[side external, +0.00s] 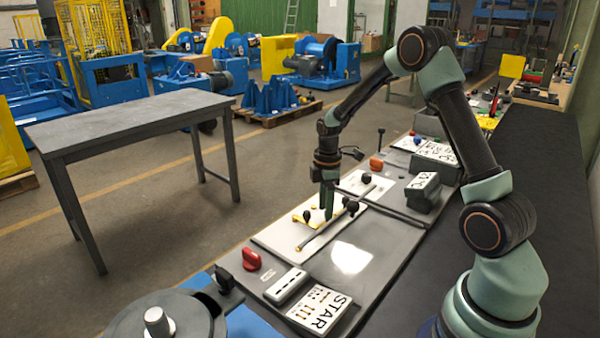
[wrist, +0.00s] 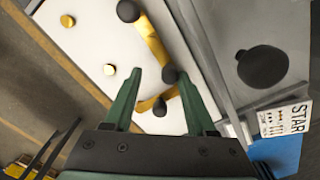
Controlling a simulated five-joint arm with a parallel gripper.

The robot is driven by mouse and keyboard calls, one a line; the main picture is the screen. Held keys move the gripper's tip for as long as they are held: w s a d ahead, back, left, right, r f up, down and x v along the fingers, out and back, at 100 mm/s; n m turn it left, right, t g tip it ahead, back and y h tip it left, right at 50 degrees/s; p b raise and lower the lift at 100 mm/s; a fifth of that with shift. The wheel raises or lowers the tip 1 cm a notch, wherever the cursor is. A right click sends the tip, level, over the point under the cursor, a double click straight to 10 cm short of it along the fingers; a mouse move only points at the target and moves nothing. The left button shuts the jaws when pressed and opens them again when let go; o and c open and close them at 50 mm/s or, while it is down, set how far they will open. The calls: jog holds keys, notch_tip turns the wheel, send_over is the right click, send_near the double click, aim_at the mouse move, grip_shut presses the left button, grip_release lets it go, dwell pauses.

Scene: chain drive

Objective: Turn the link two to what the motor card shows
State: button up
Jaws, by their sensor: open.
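My gripper (wrist: 160,76) is open in the wrist view, with its green fingers apart over the yellow links. In the side external view my gripper (side external: 327,212) points down at the white board (side external: 290,238). A longer yellow link (wrist: 151,42) runs between two black knobs in the wrist view. A shorter yellow piece (wrist: 148,104) lies lower, between the fingers, with a black knob at its end. I cannot tell which is link two. A card with "STAR" and small figures (side external: 318,310) lies at the front; it also shows in the wrist view (wrist: 286,119). Whether it is the motor card is unclear.
A red knob (side external: 251,259) and a white slotted block (side external: 286,286) stand in front. Two brass pegs sit on the board (wrist: 110,70). A black round knob (wrist: 262,67) is at the right.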

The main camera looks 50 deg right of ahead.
jog(key=m, duration=0.2)
jog(key=w+m, duration=0.1)
jog(key=shift+d, duration=0.25)
jog(key=m, duration=0.2)
jog(key=w+d+m, duration=0.1)
jog(key=m, duration=0.1)
jog(key=shift+m, duration=0.3)
jog(key=m, duration=0.2)
jog(key=d+m, duration=0.1)
jog(key=shift+w+d, duration=0.1)
jog(key=shift+w, duration=0.15)
jog(key=m, duration=0.2)
jog(key=d+m, duration=0.1)
jog(key=shift+m, duration=0.4)
notch_tip(320, 180, up, 12)
jog(key=s+a+r+n+t, duration=0.25)
jog(key=s+a+r, duration=0.25)
jog(key=a+r, duration=0.45)
jog(key=s+a+f+n+t, duration=0.1)
jog(key=s+a+f+t, duration=0.1)
jog(key=s+a, duration=0.8)
jog(key=shift+s+t, duration=0.15)
jog(key=shift+t, duration=0.4)
